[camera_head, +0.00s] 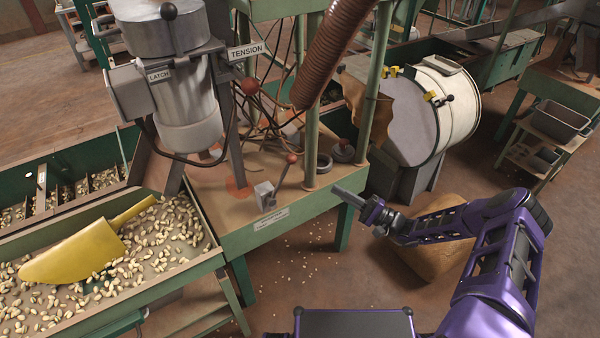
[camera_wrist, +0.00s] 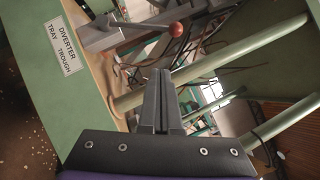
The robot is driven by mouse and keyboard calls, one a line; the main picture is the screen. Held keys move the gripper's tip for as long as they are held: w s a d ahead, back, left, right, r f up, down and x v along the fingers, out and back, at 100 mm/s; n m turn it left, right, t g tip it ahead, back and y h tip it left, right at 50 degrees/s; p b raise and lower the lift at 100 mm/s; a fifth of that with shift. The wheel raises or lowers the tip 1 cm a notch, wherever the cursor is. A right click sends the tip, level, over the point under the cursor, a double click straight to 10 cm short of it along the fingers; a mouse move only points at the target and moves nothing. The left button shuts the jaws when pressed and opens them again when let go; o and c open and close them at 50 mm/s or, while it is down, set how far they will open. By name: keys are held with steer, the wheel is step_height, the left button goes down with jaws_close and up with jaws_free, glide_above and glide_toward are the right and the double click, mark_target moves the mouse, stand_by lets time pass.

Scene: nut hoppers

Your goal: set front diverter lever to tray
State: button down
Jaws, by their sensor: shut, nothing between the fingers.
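The diverter lever is a thin metal rod with a red-brown ball knob (camera_head: 292,158). It rises from a grey bracket (camera_head: 265,195) at the front edge of the green stand and leans up and to the right in the head view. Its knob (camera_wrist: 176,29) shows above the fingers in the wrist view. The label (camera_wrist: 62,45) on the stand's edge reads DIVERTER, TRAY, TROUGH. My gripper (camera_head: 337,191) is shut and empty, right of the lever and apart from it. Its closed fingers (camera_wrist: 160,75) point toward the stand in the wrist view.
A green post (camera_head: 312,125) rises right behind the lever. Cables and another red knob (camera_head: 250,86) are farther back. A nut trough with a yellow scoop (camera_head: 80,250) is at left. A white drum (camera_head: 435,110) and a brown sack (camera_head: 430,255) are at right.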

mark_target(282, 179)
steer(key=s+r+x, duration=0.1)
steer(key=s+x, duration=0.1)
steer(key=x, duration=1)
steer(key=shift+a+r, duration=0.3)
steer(key=shift+a, duration=0.45)
steer(key=shift+r+p, duration=0.1)
steer(key=shift+p, duration=0.25)
